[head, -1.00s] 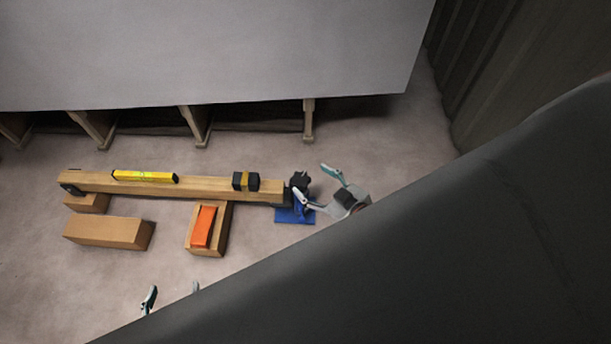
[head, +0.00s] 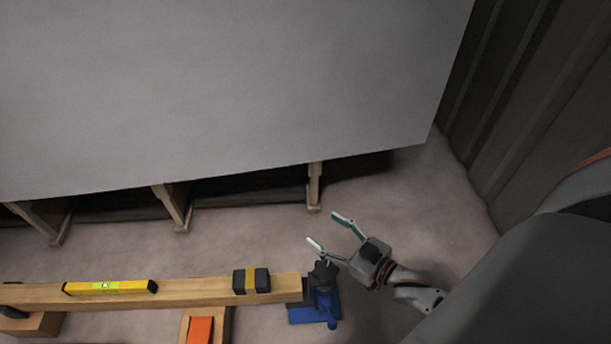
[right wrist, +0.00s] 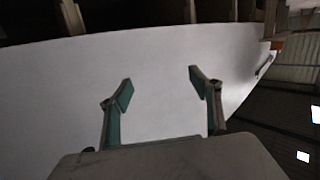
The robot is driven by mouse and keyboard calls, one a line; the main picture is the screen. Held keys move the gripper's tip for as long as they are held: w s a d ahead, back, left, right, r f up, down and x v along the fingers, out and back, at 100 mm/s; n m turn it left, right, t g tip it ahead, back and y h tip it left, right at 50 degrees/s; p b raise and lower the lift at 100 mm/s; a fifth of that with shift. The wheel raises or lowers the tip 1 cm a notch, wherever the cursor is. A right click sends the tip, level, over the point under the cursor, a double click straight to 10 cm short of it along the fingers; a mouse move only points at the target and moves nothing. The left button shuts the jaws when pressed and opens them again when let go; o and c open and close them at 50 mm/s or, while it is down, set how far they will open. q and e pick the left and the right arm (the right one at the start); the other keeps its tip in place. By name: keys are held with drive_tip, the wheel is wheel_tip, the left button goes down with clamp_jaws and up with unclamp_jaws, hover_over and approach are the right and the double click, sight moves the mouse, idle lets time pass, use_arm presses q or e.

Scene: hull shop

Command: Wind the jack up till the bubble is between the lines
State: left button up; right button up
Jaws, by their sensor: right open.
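The blue jack (head: 322,306) stands on the floor under the right end of the wooden beam (head: 205,291); its black knob or top (head: 324,272) shows above it. The yellow level (head: 109,287) lies on the beam's left part; its vial is too small to read the bubble. My right gripper (head: 330,232) is open and empty, above and to the right of the jack in the picture, apart from it as far as I can tell. In the right wrist view the open fingers (right wrist: 158,88) face the pale hull, and the jack is not in that view. My left gripper is out of view.
A black block with a yellow band (head: 251,281) sits on the beam near the jack. An orange wedge (head: 200,331) lies on a wooden block in front. The big pale hull (head: 220,90) hangs over the back, above wooden supports (head: 314,186). A ribbed wall (head: 520,90) stands at right.

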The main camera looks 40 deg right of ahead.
sight(328, 271)
drive_tip(key=s+f+g+b, duration=0.1)
drive_tip(key=s+f, duration=0.2)
drive_tip(key=f, duration=0.2)
drive_tip(key=s+f+g+b, duration=0.1)
drive_tip(key=s+f+b, duration=0.1)
drive_tip(key=f, duration=0.3)
drive_tip(key=s+f+g+b, duration=0.1)
drive_tip(key=s+f+b, duration=0.1)
drive_tip(key=s+f, duration=0.3)
drive_tip(key=shift+f, duration=0.3)
drive_tip(key=shift+w+a, duration=0.1)
drive_tip(key=shift+w, duration=0.15)
drive_tip(key=b+x, duration=0.1)
drive_tip(key=x, duration=0.5)
drive_tip(key=shift+w+f+b, duration=0.15)
drive_tip(key=shift+w+b, duration=0.1)
drive_tip(key=shift+b, duration=0.15)
drive_tip(key=shift+w+a, duration=0.15)
drive_tip(key=shift+w, duration=0.3)
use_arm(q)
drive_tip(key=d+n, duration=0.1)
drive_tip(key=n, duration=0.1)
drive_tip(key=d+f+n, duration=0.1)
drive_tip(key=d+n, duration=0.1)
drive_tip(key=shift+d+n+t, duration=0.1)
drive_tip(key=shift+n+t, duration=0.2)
use_arm(e)
drive_tip(key=c, duration=0.8)
